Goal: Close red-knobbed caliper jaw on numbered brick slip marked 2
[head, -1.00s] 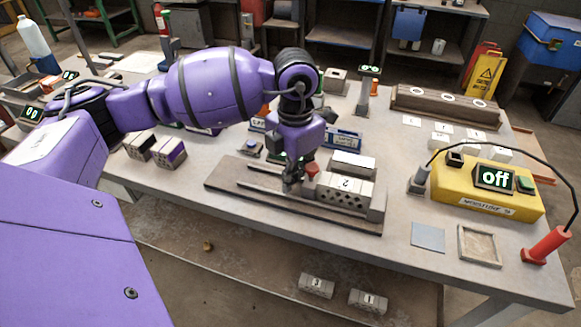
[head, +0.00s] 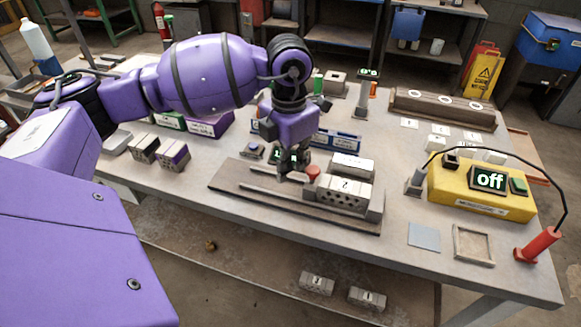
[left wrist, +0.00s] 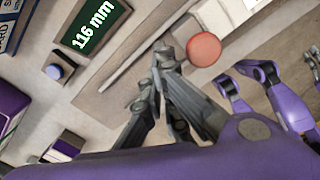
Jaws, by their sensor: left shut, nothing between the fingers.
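The brick slip marked 2 (head: 345,191) lies on the grey caliper base (head: 235,183), against the fixed block (head: 376,201) at its right end. The red knob (head: 313,173) stands just left of the slip; it also shows in the left wrist view (left wrist: 204,49). My left gripper (head: 290,178) is shut and empty, just left of the red knob. In the left wrist view the left fingertips (left wrist: 165,55) are together beside the knob. A readout (left wrist: 95,22) there shows 116 mm. Whether the jaw touches the slip is too small to tell. My right gripper does not show in the head view.
A yellow monitor box (head: 480,188) reading "off" stands at the right, with a red-handled probe (head: 540,243) on a cable. Slips marked 3 (head: 317,283) and 1 (head: 367,298) lie on the lower shelf.

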